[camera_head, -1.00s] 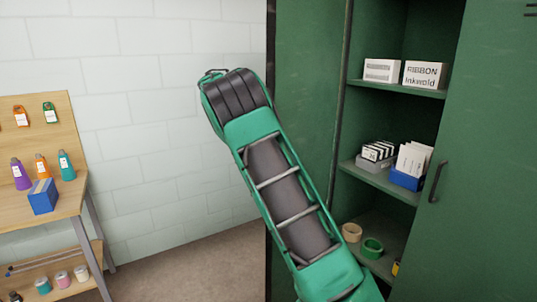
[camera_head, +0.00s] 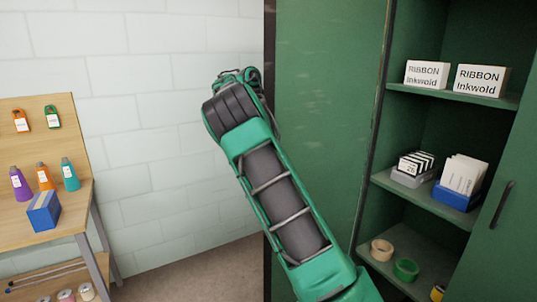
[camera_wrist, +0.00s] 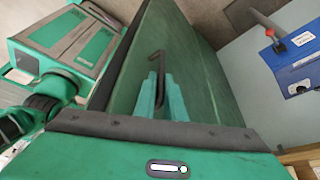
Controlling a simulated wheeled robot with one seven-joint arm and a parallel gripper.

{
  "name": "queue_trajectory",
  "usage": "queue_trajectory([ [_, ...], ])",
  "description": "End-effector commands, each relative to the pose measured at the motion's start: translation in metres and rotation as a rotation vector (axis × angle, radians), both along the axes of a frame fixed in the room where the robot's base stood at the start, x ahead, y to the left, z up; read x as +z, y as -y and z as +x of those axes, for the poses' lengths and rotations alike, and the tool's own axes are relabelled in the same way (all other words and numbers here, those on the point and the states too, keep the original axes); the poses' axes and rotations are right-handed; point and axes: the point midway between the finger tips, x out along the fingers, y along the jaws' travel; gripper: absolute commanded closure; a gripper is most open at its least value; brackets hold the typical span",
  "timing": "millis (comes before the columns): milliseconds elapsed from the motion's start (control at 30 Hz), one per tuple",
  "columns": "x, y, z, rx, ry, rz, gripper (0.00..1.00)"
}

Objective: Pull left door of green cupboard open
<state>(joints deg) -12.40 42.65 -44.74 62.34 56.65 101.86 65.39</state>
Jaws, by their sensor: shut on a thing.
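The green cupboard's left door (camera_head: 325,100) stands swung open at the left of the shelves, with its inner face toward the head camera. In the wrist view the door (camera_wrist: 195,70) runs away from the camera, with its dark bar handle (camera_wrist: 157,56) upright on it. My gripper (camera_wrist: 161,82) has its two teal fingers on either side of the handle and is shut on it. In the head view my wrist is at the door's outer edge; the fingers and handle are hidden there.
Shelves hold ribbon boxes (camera_head: 480,80), a blue card tray (camera_head: 455,197) and tape rolls (camera_head: 405,269). A wooden bench (camera_head: 75,215) with bottles stands at left, before a pale block wall. Floor shows between bench and door.

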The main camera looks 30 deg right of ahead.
Motion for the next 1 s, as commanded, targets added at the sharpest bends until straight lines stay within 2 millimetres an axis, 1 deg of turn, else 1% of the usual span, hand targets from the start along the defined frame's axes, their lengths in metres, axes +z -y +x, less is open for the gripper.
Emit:
queue_trajectory([
  [33,0.0015,0.0058,-0.0019,-0.008,0.001,-0.007,1.0],
  [433,0.0011,0.0038,-0.0009,-0.008,0.0,-0.009,1.0],
  [467,0.0011,0.0035,-0.0008,-0.007,-0.001,-0.009,0.88],
  [500,0.001,0.0031,-0.0007,-0.007,-0.001,-0.009,0.83],
  [1000,0.0006,-0.0036,0.0015,0.001,0.0,-0.005,0.83],
])
